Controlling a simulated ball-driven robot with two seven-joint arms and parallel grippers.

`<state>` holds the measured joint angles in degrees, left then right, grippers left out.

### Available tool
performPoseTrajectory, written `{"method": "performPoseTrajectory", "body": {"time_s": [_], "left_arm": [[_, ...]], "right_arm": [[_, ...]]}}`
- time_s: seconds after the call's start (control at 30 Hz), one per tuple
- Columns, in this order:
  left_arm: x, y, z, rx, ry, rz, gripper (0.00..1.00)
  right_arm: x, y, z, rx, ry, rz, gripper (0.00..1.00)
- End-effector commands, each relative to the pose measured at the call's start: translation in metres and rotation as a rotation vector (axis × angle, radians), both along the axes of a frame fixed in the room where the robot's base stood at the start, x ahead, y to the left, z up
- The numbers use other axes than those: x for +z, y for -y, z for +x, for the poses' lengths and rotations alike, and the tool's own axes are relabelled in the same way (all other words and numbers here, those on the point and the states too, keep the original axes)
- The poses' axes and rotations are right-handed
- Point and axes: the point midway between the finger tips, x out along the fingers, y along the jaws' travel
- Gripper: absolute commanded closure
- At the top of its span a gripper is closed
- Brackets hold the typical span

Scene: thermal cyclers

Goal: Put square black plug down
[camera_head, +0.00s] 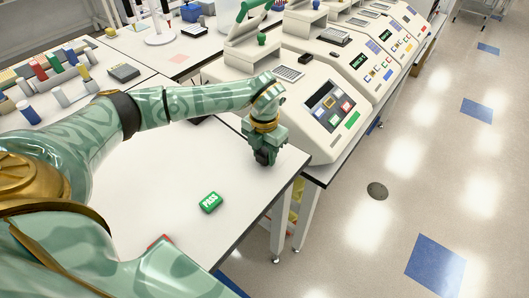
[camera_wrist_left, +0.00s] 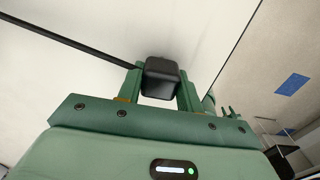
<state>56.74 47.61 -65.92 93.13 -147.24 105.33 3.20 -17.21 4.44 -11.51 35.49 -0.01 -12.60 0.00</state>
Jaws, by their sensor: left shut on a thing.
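My left gripper (camera_head: 263,150) points down over the right part of the white table (camera_head: 150,215), near its right edge. It is shut on the square black plug (camera_head: 263,156), which sits at its fingertips. In the left wrist view, the plug (camera_wrist_left: 161,78) is a dark block with rounded corners between the two green fingers of my left gripper (camera_wrist_left: 160,88). I cannot tell whether the plug touches the table. My right gripper does not show.
A green block marked PASS (camera_head: 210,202) lies on the table in front of the gripper. A thermal cycler (camera_head: 325,105) with coloured buttons stands behind and right. A red object (camera_head: 160,241) is partly hidden by my arm. Bare table lies around the green block.

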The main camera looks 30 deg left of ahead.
Motion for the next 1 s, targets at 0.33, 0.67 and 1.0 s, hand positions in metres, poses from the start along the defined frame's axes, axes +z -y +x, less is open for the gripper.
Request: {"method": "performPoseTrajectory", "body": {"time_s": [0.33, 0.67, 1.0], "left_arm": [[-0.006, 0.000, 0.000, 0.001, 0.000, 0.000, 1.00], [-0.011, 0.000, 0.000, 0.002, 0.000, 0.000, 0.48], [-0.008, 0.000, 0.000, 0.001, 0.001, 0.000, 0.43]], "right_arm": [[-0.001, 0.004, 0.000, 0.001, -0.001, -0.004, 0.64], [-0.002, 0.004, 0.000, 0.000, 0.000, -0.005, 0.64], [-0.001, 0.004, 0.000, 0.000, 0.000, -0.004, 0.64]]}}
